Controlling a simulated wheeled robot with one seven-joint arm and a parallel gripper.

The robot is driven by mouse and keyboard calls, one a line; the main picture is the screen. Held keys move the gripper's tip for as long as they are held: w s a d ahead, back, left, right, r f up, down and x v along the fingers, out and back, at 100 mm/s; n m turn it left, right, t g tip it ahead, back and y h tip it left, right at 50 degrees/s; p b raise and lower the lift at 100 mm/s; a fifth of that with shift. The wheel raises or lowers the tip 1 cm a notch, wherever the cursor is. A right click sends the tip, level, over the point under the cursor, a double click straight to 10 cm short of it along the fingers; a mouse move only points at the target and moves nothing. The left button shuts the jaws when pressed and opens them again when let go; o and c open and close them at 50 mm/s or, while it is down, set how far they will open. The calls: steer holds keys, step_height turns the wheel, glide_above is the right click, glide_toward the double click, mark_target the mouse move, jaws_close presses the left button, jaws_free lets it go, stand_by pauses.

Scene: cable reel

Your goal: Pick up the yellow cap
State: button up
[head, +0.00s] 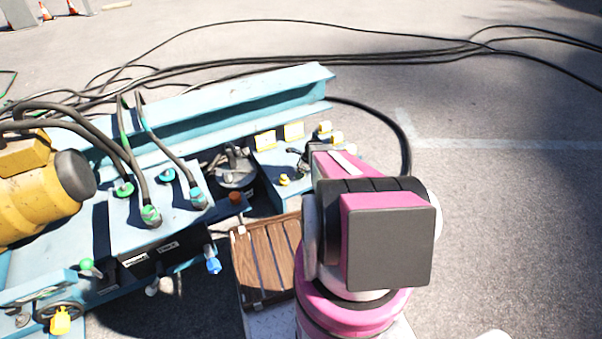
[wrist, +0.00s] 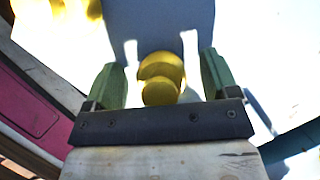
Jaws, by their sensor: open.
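A round yellow cap (wrist: 162,78) shows in the wrist view, centred between the two green fingers of my gripper (wrist: 161,72). The fingers stand apart, one on each side, with a visible gap to the cap. The gripper is open and holds nothing.
The light-blue frame (head: 230,100) carries thick black cables, green and blue connectors and a yellow motor-like unit (head: 35,195). A slatted brown wooden panel (head: 264,262) lies beside my arm. Black cables (head: 400,62) run over the asphalt. The ground at the right is clear.

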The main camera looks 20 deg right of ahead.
steer(key=c, duration=1.1)
steer(key=shift+r, duration=0.1)
